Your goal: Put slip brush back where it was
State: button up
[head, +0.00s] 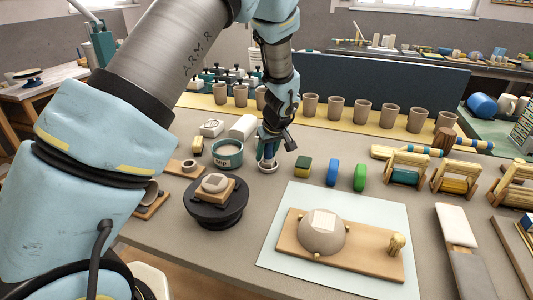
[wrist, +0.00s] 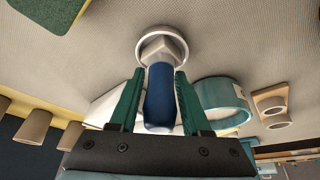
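The slip brush, with a blue handle (wrist: 160,98) and a pale faceted collar, is between the two green fingers of my gripper (wrist: 160,80) in the wrist view. Both fingertips appear to press on the handle's sides. The brush's lower end is over or in a small round white holder (wrist: 139,47); whether it rests there I cannot tell. In the head view my gripper (head: 268,148) points down at this spot, and the holder (head: 267,169) shows just below it. The bristles are hidden.
A teal-banded pot (head: 228,155) stands close to the left of my gripper, also in the wrist view (wrist: 222,104). A sponge block (head: 303,167) and blue and green pieces lie right. A dark turntable (head: 225,218) and a board with a clay dome (head: 322,235) are in front. Cups line the back.

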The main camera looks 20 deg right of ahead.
jog(key=shift+o, duration=1.3)
jog(key=shift+r+p, duration=0.25)
jog(key=shift+p, duration=0.05)
jog(key=shift+s+r+b, duration=0.15)
jog(key=shift+r+b, duration=0.1)
jog(key=shift+b, duration=0.05)
jog(key=b+v, duration=0.3)
jog(key=v, duration=0.8)
jog(key=w+a+g, duration=0.1)
jog(key=w+a, duration=0.1)
jog(key=a, duration=0.9)
jog(key=s+a, duration=0.3)
jog(key=a, duration=0.5)
jog(key=s+a+f+m+g, duration=0.1)
jog(key=s+a, duration=0.2)
jog(key=a, duration=0.6)
jog(key=s+a+g, duration=0.1)
jog(key=s+a, duration=0.2)
jog(key=a, duration=0.6)
jog(key=shift+s+f+m, duration=0.3)
jog(key=shift+f, duration=0.05)
